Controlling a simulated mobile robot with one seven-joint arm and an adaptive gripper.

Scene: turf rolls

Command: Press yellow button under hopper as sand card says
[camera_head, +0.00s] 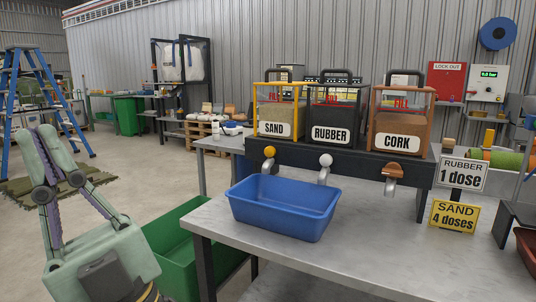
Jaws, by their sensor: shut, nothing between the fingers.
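The yellow button (269,152) is a round knob at the front of the black stand, below the yellow-framed hopper (278,112) labelled SAND. A metal spout (267,166) hangs just under it. The yellow sand card (455,216) reads "SAND 4 doses" and stands at the table's right. A blue tub (284,208) sits on the table below the sand and rubber spouts; its floor shows no contents. My pale green gripper (40,131) is at the far left, off the table, fingers pointing up, shut and empty, well away from the button.
The RUBBER hopper (336,118) with a white button (326,160) and the CORK hopper (400,120) with a brown button (393,172) stand alongside. A white card (462,174) reads "RUBBER 1 dose". A green bin (190,262) is left of the grey table (350,262).

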